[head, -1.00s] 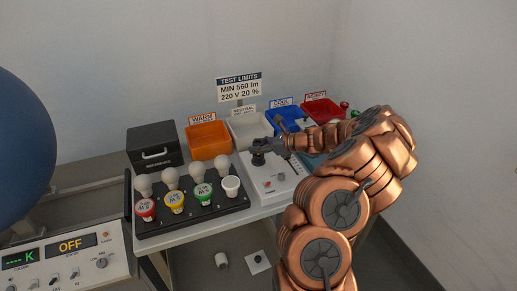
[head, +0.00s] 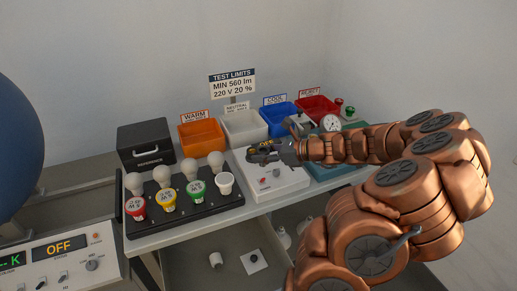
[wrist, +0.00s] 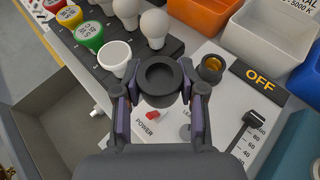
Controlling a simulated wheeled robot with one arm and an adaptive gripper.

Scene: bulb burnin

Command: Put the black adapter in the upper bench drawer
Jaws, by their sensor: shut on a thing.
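The black adapter (wrist: 160,80) is a round black ring with a recessed centre. In the wrist view it sits between both fingers of my gripper (wrist: 160,92), which is shut on it. It is held beside a brass socket (wrist: 212,67) on the white test box. In the head view my gripper (head: 264,152) is over the test box (head: 275,182), and the adapter is hard to pick out there. A grey open-topped compartment (wrist: 40,105), which looks like an open bench drawer, shows at the left of the wrist view, below the bench top; I cannot tell whether it is the upper one.
A black bulb rack (head: 185,215) stands left of the test box. A black reference case (head: 145,147) and orange (head: 200,138), white, blue and red bins line the back. A white cylinder (head: 215,260) and a small plate (head: 254,262) lie below the bench top.

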